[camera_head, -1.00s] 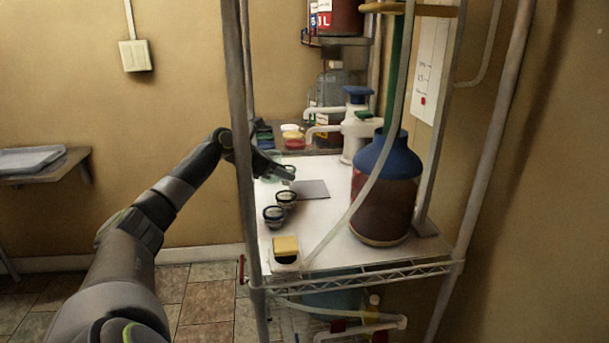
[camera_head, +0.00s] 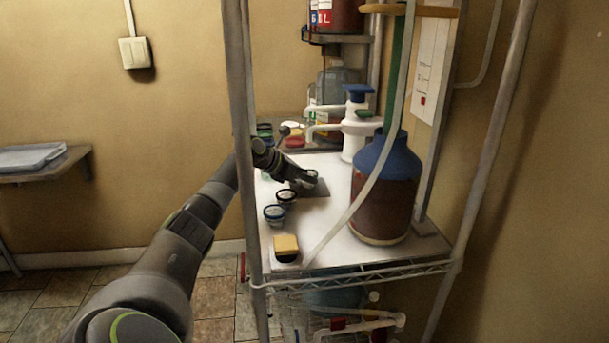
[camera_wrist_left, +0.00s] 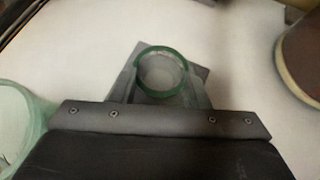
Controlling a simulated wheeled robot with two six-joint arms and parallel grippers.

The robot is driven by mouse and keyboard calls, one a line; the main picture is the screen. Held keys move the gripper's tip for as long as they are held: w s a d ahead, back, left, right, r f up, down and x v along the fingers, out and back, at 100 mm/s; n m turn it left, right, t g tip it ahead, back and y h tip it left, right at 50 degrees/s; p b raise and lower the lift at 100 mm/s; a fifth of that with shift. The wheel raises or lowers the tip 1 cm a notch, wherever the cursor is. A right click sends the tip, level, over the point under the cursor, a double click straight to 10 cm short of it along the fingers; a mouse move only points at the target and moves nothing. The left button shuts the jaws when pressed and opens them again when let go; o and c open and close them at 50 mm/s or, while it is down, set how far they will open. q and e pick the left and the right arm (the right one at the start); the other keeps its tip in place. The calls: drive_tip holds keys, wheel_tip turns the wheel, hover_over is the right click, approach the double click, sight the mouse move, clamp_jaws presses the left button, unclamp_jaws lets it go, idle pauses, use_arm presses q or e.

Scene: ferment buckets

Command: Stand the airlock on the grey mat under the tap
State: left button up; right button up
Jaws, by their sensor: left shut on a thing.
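The airlock (camera_wrist_left: 140,68) is a small clear cup with a green rim, seen from above in the left wrist view. My left gripper (camera_wrist_left: 160,85) is shut on it, one finger at each side. In the head view my left gripper (camera_head: 311,179) is over the grey mat (camera_head: 322,190), and the airlock is mostly hidden there. The mat (camera_wrist_left: 203,76) shows behind and beside the cup in the wrist view. I cannot tell whether the cup touches it. A white tap (camera_head: 322,128) reaches left from a white stand behind the mat. My right gripper is not in view.
A yellow-topped block (camera_head: 286,243) lies at the front. A big blue-lidded jar (camera_head: 385,200) and a hose stand right. Shelf posts flank the white shelf.

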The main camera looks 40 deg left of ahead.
use_arm(q)
drive_tip(key=o, duration=0.9)
drive_tip(key=shift+f, duration=0.1)
drive_tip(key=shift+o, duration=0.2)
drive_tip(key=shift+r, duration=0.2)
drive_tip(key=v, duration=1.2)
drive_tip(key=shift+b, duration=0.4)
drive_tip(key=shift+f, duration=0.1)
